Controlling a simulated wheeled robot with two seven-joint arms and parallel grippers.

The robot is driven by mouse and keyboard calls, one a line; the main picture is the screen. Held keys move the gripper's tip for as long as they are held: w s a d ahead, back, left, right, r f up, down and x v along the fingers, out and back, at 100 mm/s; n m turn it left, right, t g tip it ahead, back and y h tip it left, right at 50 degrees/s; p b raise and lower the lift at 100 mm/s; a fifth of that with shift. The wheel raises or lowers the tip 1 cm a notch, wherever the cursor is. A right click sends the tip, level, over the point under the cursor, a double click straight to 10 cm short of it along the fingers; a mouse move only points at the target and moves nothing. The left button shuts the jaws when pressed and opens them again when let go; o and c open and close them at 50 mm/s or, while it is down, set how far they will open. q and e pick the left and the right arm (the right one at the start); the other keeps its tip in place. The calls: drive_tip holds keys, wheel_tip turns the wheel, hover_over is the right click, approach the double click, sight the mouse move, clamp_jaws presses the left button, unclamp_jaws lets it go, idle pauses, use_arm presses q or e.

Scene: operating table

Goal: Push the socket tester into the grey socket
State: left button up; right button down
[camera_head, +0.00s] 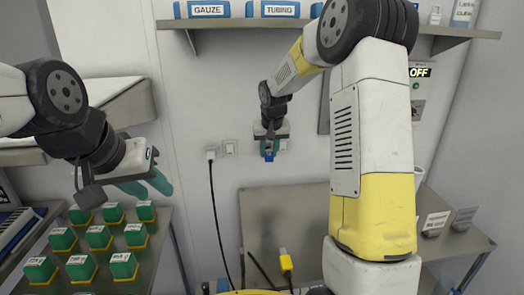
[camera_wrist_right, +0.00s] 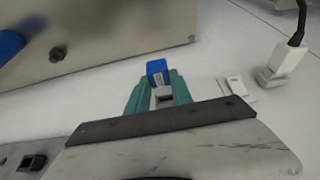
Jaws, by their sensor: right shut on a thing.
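The socket tester (camera_head: 269,158) is a small blue block at the tips of my right gripper (camera_head: 269,147), close to the wall. In the right wrist view the blue tester (camera_wrist_right: 157,72) sits at the green fingertips of the right gripper (camera_wrist_right: 160,90), with a pale grey part between the fingers. The right gripper is shut on it. A socket plate edge (camera_head: 283,145) shows beside the gripper; I cannot tell whether this is the grey socket, or whether the tester touches it. My left gripper (camera_head: 147,186) is open and empty, its green fingers apart, at the left.
A pale wall socket (camera_head: 230,147) is left of the right gripper, with a white plug (camera_head: 211,153) and black cable beside it. A steel table (camera_head: 300,205) is below. Green boxes (camera_head: 100,236) stand on a table at the left. A shelf (camera_head: 330,24) is above.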

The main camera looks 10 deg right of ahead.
sight(267, 150)
drive_tip(key=shift+w, duration=1.5)
drive_tip(key=c, duration=1.1)
unclamp_jaws()
drive_tip(key=shift+o, duration=0.2)
drive_tip(key=v, duration=0.7)
drive_tip(key=shift+s+r, duration=0.15)
drive_tip(key=shift+r, duration=0.25)
